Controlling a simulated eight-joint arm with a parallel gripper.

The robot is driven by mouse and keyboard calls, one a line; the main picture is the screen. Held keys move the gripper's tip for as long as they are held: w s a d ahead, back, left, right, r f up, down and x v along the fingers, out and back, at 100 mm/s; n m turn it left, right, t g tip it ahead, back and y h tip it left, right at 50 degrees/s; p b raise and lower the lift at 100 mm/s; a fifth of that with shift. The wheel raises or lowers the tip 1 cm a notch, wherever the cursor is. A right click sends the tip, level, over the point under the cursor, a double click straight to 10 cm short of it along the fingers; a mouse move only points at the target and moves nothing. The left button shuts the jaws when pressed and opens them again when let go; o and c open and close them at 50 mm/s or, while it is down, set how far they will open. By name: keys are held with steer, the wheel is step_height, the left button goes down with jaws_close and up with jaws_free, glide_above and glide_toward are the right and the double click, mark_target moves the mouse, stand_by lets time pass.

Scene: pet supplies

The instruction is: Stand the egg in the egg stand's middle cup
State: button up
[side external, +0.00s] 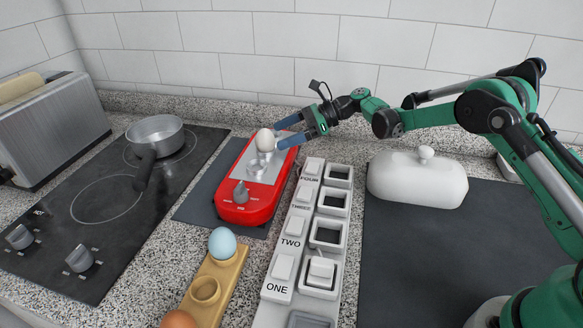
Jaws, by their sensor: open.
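A white egg (265,140) stands upright on a silver holder (259,166) on top of a red appliance (243,208) with a grey knob. My gripper (280,135) is open, its blue-grey fingertips pointing left right at the egg. I cannot tell whether the fingers touch the egg. The tan egg stand (222,279) is at the bottom, left of centre. Its far cup holds a pale blue egg (222,243), and its near cup holds a brown egg (179,320), cut off by the frame edge. Its middle cup (205,290) is empty.
A white strip of labelled switches and square frames (278,291) runs just right of the egg stand. A black hob (100,215) with a pan (155,134) and a toaster (50,125) are left. A white lidded dish (417,181) stands right, by a clear dark mat (440,260).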

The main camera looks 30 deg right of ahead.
steer(key=shift+x, duration=1.8)
jaws_close()
steer(key=shift+r, duration=0.1)
step_height(320, 180, up, 19)
steer(key=s+d+r+m+t+h, duration=0.1)
steer(key=s+d+m+t+h, duration=0.35)
steer(key=s, duration=0.25)
steer(key=s+d+r+m+t+h, duration=0.1)
steer(key=s+d+m+t+h, duration=0.25)
steer(key=s+m, duration=0.3)
steer(key=n+g+y, duration=0.8)
steer(key=n, duration=0.3)
glide_above(271, 138)
steer(key=w, duration=0.1)
steer(key=shift+d+f, duration=0.3)
steer(key=shift+f, duration=0.3)
